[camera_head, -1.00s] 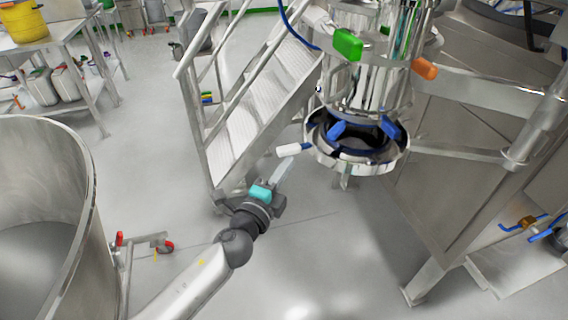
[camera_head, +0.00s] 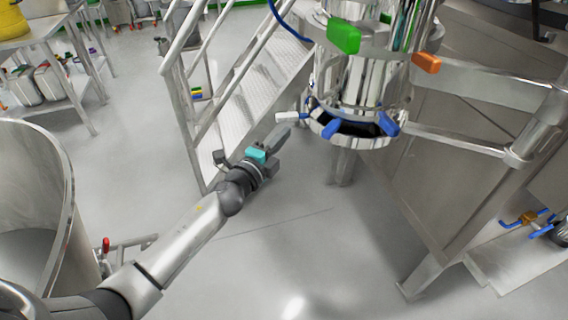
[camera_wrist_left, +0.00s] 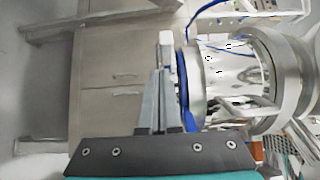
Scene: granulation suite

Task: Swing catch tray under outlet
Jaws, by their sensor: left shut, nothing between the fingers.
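The outlet (camera_head: 358,85) is the shiny steel cylinder right of centre in the head view, with blue clamps at its lower end. A round steel rim (camera_head: 352,142) at its bottom looks like the catch tray; I cannot tell exactly how it lines up underneath. A white-tipped handle (camera_head: 290,117) sticks out on its left. My left gripper (camera_head: 283,137) is shut and empty, its fingers just below the handle in the picture. In the left wrist view, the closed fingers (camera_wrist_left: 158,92) point toward the white handle (camera_wrist_left: 166,48); I cannot tell whether they touch. My right gripper is out of view.
Metal stairs (camera_head: 235,100) stand behind my left arm. A large steel vessel (camera_head: 68,215) is at the left. A frame beam (camera_head: 475,80) and cabinet (camera_head: 440,175) stand at the right. The floor in front is clear.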

